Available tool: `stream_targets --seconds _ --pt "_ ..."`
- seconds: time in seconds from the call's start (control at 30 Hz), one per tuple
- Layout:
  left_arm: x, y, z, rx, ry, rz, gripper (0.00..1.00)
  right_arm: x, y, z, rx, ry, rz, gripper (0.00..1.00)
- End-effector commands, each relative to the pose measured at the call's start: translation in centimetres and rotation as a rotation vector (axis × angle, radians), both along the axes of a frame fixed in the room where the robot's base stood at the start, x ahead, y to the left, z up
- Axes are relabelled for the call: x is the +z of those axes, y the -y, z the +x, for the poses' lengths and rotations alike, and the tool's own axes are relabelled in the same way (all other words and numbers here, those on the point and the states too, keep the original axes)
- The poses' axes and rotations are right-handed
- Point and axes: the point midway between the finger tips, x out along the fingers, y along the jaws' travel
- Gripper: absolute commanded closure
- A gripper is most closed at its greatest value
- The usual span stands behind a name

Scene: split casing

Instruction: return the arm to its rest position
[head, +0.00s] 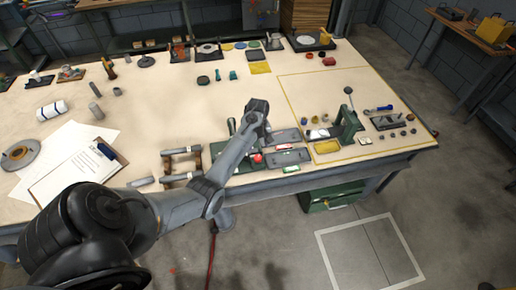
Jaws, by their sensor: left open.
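My left arm comes in from the lower left and reaches over the front of the workbench (185,110). My left gripper (263,124) is at the end of it, above the bench near the front middle. It is small here, and the wrist partly hides the fingers. It looks open, with nothing seen in it. Grey flat casing-like parts (289,157) lie just right of it and below it in the picture. A small red part (257,158) lies close to them. My right gripper is not in view.
A green upright press-like tool (347,125) stands right of the gripper. Grey cylinders on a wooden rack (181,165) lie left of the forearm. A clipboard (75,175) lies at the left. The bench middle behind the arm is mostly clear.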

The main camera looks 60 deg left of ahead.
Motion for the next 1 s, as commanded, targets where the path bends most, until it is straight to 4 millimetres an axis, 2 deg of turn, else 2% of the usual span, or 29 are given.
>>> stream_targets --seconds 0.2,0.67,0.77,0.87,0.97,1.0 --pt "1.3 0.0 0.0 0.0 0.0 0.001 0.36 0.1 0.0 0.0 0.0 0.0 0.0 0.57" --pt "1.3 0.0 -0.1 0.0 -0.002 0.0 0.36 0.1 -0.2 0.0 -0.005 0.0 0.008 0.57" --pt "0.4 0.0 -0.9 0.0 -0.021 0.0 0.36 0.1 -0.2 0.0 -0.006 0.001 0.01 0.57" --pt "-1.6 0.2 -3.0 -0.002 -0.065 -0.003 0.36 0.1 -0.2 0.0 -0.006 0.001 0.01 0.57" --pt "-5.0 1.1 -6.4 -0.019 -0.145 -0.006 0.36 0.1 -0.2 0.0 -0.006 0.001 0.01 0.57" --pt "-6.6 1.7 -8.2 -0.035 -0.184 -0.002 0.36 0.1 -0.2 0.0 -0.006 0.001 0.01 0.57"
